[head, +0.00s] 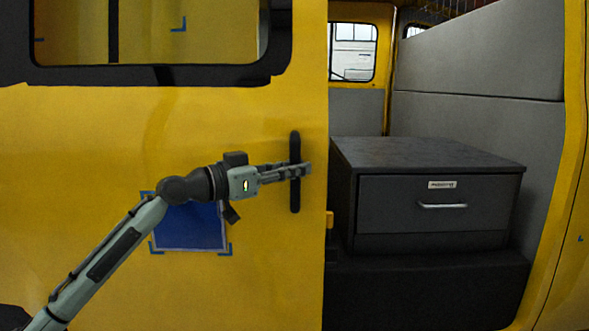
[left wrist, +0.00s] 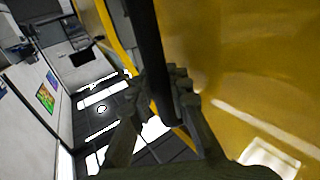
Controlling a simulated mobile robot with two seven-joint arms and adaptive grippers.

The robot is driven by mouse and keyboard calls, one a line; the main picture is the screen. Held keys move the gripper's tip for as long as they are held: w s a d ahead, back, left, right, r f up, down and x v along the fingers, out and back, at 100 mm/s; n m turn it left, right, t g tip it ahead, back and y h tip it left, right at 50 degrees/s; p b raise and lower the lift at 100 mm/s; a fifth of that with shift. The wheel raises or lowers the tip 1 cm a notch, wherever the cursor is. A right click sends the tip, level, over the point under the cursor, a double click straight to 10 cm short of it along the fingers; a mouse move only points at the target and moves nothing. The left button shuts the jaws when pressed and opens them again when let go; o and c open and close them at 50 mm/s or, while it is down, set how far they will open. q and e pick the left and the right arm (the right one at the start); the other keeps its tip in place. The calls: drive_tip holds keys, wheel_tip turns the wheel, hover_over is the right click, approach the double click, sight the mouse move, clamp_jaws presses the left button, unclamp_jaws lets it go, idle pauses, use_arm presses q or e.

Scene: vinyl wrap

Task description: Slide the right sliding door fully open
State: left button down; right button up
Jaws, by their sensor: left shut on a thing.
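The yellow sliding door (head: 120,150) of the van fills the left of the head view. Its right edge stands clear of the frame at the right, leaving a wide doorway. A black vertical bar handle (head: 295,203) sits near that edge. My left gripper (head: 305,170) is shut on the handle at about its middle. In the left wrist view the fingers (left wrist: 172,92) close around the black handle (left wrist: 148,40), with the yellow door panel (left wrist: 240,65) to the right. My right gripper is in neither view.
Inside the doorway a dark grey drawer cabinet (head: 400,215) stands on a black base (head: 425,290), before a grey partition (head: 480,120). A blue square (head: 190,228) with corner marks is on the door. The yellow door frame (head: 562,200) bounds the opening at right.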

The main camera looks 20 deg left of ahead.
use_arm(q)
drive_tip(key=shift+a, duration=0.2)
drive_tip(key=c, duration=1.8)
unclamp_jaws()
drive_tip(key=shift+o, duration=0.5)
drive_tip(key=shift+a, duration=0.1)
drive_tip(key=shift+s, duration=0.1)
drive_tip(key=v, duration=1.2)
